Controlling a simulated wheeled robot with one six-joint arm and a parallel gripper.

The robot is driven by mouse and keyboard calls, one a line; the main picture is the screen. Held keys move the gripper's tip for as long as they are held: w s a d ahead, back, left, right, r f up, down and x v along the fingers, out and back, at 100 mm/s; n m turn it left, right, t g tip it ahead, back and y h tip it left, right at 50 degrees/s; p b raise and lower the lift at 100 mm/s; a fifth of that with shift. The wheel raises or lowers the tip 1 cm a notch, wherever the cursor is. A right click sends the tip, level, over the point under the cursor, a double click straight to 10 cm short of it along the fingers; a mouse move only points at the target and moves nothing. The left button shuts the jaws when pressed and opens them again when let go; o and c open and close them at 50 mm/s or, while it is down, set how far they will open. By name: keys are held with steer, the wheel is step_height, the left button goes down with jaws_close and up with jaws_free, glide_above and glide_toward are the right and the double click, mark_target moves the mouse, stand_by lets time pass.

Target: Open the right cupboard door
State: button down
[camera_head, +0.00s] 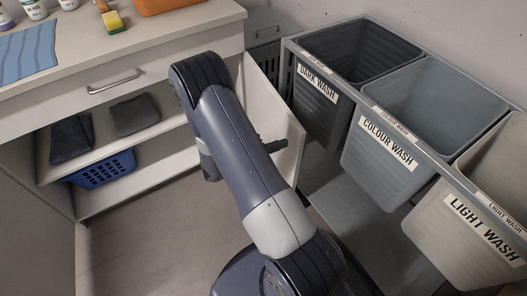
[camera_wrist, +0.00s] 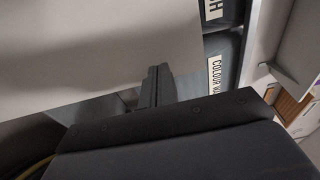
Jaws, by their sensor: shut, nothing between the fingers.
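The right cupboard door (camera_head: 281,110) is a pale panel at the right end of the cupboard. It stands swung well out from the front, and its inner face shows. The cupboard interior is exposed to its left. My gripper (camera_head: 277,146) is shut and empty, at the inner side of the door near its free edge. In the wrist view the closed fingers (camera_wrist: 157,80) overlap the edge of the pale door panel (camera_wrist: 90,50). I cannot tell whether they touch it. My arm hides part of the door and cupboard, and the door handle is not visible.
Laundry bins, including the colour wash bin (camera_head: 385,165), stand close on the right. A drawer (camera_head: 60,112) with a metal handle is above the shelves. Folded towels (camera_head: 71,138) and a blue basket (camera_head: 104,170) sit inside. The floor (camera_head: 150,250) in front is clear.

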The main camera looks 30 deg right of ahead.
steer(key=shift+s+d, duration=0.15)
steer(key=shift+d, duration=0.9)
